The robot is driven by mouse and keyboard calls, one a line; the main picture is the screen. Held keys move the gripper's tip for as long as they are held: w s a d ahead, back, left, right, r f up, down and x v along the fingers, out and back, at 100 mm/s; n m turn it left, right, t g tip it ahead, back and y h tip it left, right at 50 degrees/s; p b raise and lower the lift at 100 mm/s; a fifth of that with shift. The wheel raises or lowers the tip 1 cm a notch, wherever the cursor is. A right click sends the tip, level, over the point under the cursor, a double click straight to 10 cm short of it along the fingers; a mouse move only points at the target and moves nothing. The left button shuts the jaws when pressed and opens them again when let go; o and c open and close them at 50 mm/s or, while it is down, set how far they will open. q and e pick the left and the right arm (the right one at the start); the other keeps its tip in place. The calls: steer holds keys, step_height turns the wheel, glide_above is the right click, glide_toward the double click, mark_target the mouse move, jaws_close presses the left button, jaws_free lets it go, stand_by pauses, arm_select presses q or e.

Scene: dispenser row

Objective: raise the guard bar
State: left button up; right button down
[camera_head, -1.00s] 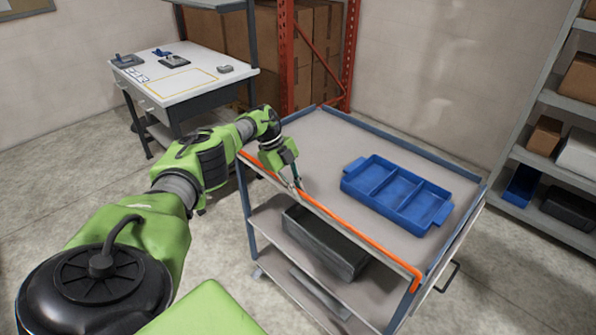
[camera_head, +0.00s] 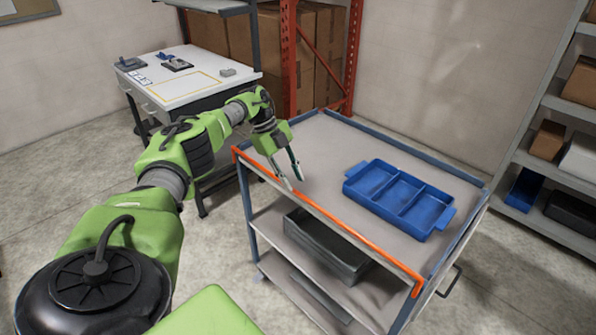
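The orange guard bar (camera_head: 345,229) runs along the near edge of the grey cart's top shelf (camera_head: 335,150). Its ends bend in at the cart's corners, and it sits just above the shelf edge. My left gripper (camera_head: 293,184) is over the bar's left part, pointing down. Its two fingers are spread apart with nothing seen between them. I cannot tell whether a finger touches the bar. My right gripper is not in view.
A blue divided tray (camera_head: 446,210) sits on the cart top, right of my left gripper. A dark bin (camera_head: 325,246) stands on the shelf below. A white-topped workbench (camera_head: 180,88) is behind left, and a grey shelving rack (camera_head: 540,160) stands at right.

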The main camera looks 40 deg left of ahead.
arm_select(q)
steer(key=v, duration=0.5)
steer(key=shift+r, duration=0.15)
stand_by(0.4)
